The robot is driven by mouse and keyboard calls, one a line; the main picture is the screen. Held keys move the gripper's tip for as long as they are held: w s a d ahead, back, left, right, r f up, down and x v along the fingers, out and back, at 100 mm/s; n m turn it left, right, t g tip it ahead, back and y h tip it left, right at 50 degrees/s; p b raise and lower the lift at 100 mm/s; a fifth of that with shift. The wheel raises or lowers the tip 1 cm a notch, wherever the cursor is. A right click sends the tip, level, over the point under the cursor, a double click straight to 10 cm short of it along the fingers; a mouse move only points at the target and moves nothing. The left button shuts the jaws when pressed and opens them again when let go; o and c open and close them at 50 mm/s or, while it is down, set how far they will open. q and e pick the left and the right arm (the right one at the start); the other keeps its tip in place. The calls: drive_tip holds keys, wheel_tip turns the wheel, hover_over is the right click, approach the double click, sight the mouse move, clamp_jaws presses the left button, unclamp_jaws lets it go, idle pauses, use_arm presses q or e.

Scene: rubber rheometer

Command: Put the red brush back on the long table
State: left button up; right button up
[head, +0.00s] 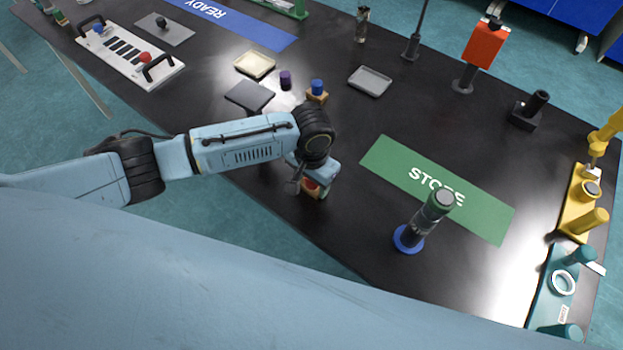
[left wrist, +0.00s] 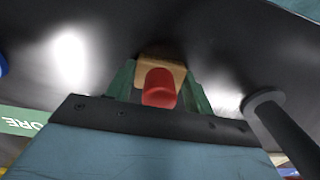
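The red brush (head: 311,186) has a red handle and a pale wooden block. It is at the near edge of the long black table (head: 330,135), mostly covered by my left gripper (head: 314,184) in the head view. In the left wrist view the red brush (left wrist: 160,88) is between the two green fingers of my left gripper (left wrist: 160,82), handle toward the camera. The fingers lie close against both sides of the wooden block and look shut on it. Whether the block touches the table is hidden. My right gripper is not in view.
A blue-topped brush (head: 317,91), a purple cylinder (head: 285,80) and shallow trays (head: 370,81) are beyond my gripper. Bare table lies between gripper and mat.

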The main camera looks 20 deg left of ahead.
use_arm(q)
drive_tip(key=o, duration=0.4)
wheel_tip(320, 180, up, 12)
drive_tip(key=shift+r+p, duration=0.15)
drive_tip(key=shift+p, duration=0.85)
